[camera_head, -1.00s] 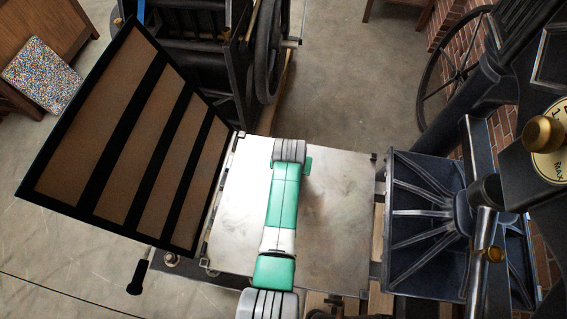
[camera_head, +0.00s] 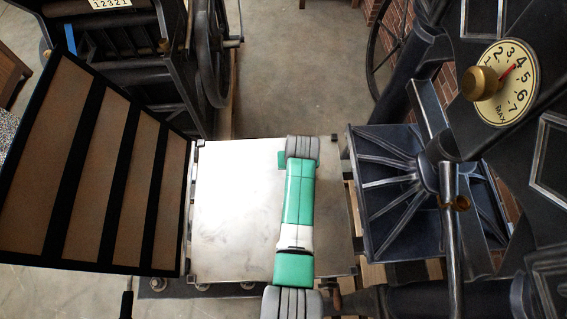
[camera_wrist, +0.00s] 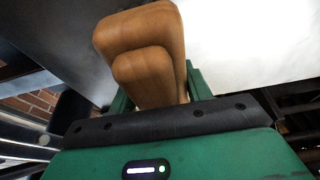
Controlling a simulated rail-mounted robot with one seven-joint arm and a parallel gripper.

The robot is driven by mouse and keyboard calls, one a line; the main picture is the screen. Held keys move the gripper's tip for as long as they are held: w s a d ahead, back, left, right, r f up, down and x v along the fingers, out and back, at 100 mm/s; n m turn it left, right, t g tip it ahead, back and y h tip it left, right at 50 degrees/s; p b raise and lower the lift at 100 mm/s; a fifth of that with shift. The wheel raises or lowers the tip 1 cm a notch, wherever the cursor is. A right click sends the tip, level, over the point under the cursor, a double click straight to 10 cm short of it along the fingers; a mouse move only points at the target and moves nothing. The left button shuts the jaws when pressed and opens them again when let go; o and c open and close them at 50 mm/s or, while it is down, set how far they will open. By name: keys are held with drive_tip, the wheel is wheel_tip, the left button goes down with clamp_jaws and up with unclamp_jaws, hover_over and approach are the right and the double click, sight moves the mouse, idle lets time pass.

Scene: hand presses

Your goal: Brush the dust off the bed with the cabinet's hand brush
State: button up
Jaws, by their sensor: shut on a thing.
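The bed (camera_head: 235,225) is a flat, pale metal plate in the middle of the head view. My arm crosses above its right half. My gripper (camera_wrist: 155,88) is shut on a brown wooden piece, the hand brush (camera_wrist: 138,35), in the wrist view. The brush's bristles are out of sight, so I cannot tell whether they touch the bed. In the head view my wrist hides the brush and most of the gripper over the bed's far right part. The bed also shows pale in the wrist view (camera_wrist: 245,40). No dust can be made out clearly.
A hinged, barred frame (camera_head: 85,170) stands open at the bed's left. A dark ribbed platen (camera_head: 385,190) stands close at its right, with a press body and dial (camera_head: 510,85) beyond. Another press with a wheel (camera_head: 210,50) stands behind; clear floor (camera_head: 295,70) lies between.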

drive_tip(key=shift+w+d+f+b, duration=0.15)
drive_tip(key=shift+d+b, duration=0.2)
drive_tip(key=shift+d, duration=0.9)
drive_tip(key=shift+w+d+r+b, duration=0.1)
drive_tip(key=shift+d+b, duration=0.25)
drive_tip(key=shift+d, duration=0.9)
drive_tip(key=shift+w+d+f+b, duration=0.15)
drive_tip(key=shift+d+b, duration=0.2)
drive_tip(key=shift+d, duration=0.9)
drive_tip(key=shift+r, duration=0.1)
drive_tip(key=shift+r, duration=0.1)
wheel_tip(320, 180, up, 7)
drive_tip(key=p, duration=0.6)
